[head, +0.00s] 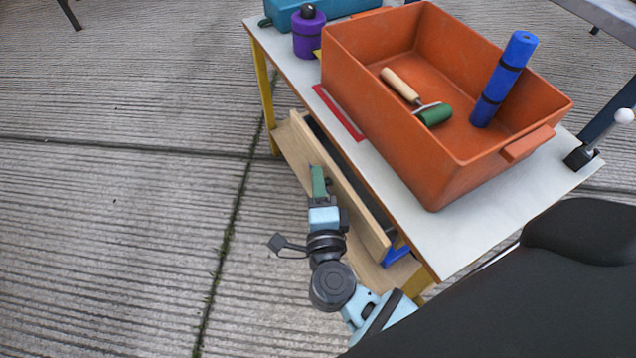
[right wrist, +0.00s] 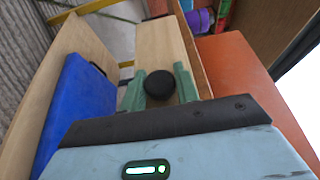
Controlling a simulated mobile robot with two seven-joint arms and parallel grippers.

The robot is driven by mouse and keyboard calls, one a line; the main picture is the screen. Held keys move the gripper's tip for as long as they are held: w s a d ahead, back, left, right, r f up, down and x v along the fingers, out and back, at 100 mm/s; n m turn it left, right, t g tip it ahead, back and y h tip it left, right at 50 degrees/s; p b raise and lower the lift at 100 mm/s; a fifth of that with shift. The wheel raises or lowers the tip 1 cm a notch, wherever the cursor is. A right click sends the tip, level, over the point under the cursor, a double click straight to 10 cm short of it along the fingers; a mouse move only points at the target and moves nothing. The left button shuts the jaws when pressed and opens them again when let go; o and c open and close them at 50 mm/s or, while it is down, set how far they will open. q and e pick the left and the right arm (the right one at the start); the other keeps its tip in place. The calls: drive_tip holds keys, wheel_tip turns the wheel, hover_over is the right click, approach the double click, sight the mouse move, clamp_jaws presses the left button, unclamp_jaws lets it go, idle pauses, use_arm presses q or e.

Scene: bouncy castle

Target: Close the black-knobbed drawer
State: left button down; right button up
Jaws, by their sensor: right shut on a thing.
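The drawer (head: 352,200) has a light wooden front and sits under the edge of the white-topped table (head: 455,240). It stands out a little from the table, with a dark gap behind the top of its front. Its round black knob (right wrist: 160,86) shows in the right wrist view, between my green fingers. My right gripper (head: 318,182) is at the drawer front in the head view, and its fingers (right wrist: 160,92) are shut on the knob. The knob is hidden in the head view. My left gripper is not in view.
On the tabletop, an orange bin (head: 375,105) holds a blue roll (head: 503,80) and a green roller (head: 434,115). A purple bottle (head: 309,36) stands behind it. A wooden lower shelf (head: 287,150) carries a blue thing (head: 397,256). The concrete floor (head: 110,210) at left is clear.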

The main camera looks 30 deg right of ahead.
sight(341, 197)
drive_tip(key=shift+d+p, duration=1)
drive_tip(key=shift+d, duration=1.15)
clamp_jaws()
drive_tip(key=o, duration=1)
unclamp_jaws()
drive_tip(key=shift+d, duration=0.1)
drive_tip(key=shift+o, duration=0.2)
drive_tip(key=shift+p+v, duration=0.55)
drive_tip(key=shift+v, duration=3.35)
